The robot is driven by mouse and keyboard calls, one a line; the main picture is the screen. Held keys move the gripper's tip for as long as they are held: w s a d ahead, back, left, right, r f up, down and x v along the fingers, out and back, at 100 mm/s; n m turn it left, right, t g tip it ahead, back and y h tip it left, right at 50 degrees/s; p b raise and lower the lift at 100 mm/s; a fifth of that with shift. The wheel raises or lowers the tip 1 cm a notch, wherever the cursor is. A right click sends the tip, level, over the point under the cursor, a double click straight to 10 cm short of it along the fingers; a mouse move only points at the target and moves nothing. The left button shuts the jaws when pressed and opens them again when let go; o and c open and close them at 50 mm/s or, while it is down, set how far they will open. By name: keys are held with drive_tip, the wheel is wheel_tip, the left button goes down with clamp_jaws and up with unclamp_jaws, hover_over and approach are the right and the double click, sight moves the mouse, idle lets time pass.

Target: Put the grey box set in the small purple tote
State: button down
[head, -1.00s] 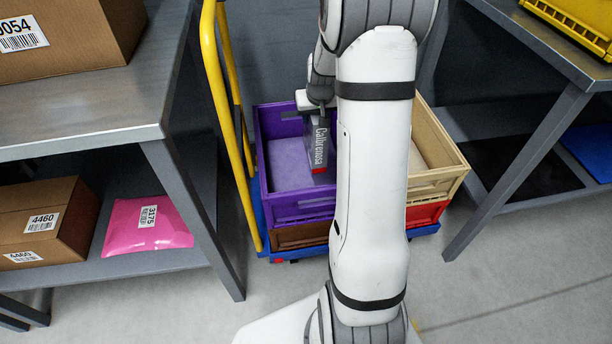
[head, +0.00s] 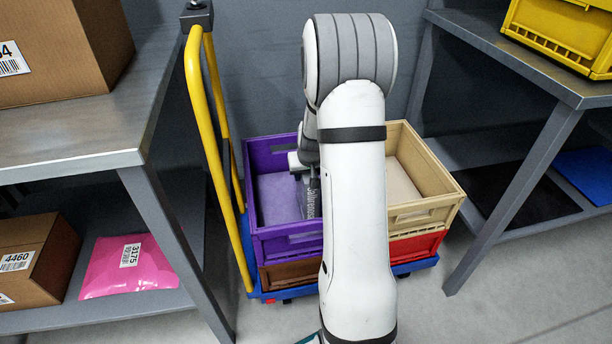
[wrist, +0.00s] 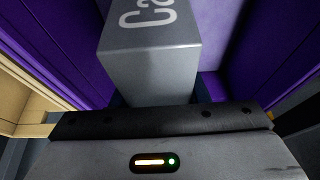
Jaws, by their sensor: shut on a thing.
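The grey box set (head: 314,197) with white lettering is partly hidden behind my arm in the head view. In the wrist view the grey box set (wrist: 152,70) stands out beyond my gripper, with purple walls on both sides. The small purple tote (head: 289,245) is on a cart, left of my arm, open at the top. My gripper (head: 306,176) is shut on the grey box set and is inside the tote's opening. Its fingertips are mostly hidden. I cannot tell whether the box touches the tote floor.
The blue cart (head: 252,268) has a yellow handle (head: 211,150). Grey benches stand on both sides, with a pink package (head: 128,266) on the left shelf.

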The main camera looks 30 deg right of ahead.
drive_tip(key=shift+f, duration=0.2)
drive_tip(key=c, duration=0.8)
unclamp_jaws()
drive_tip(key=shift+r, duration=0.1)
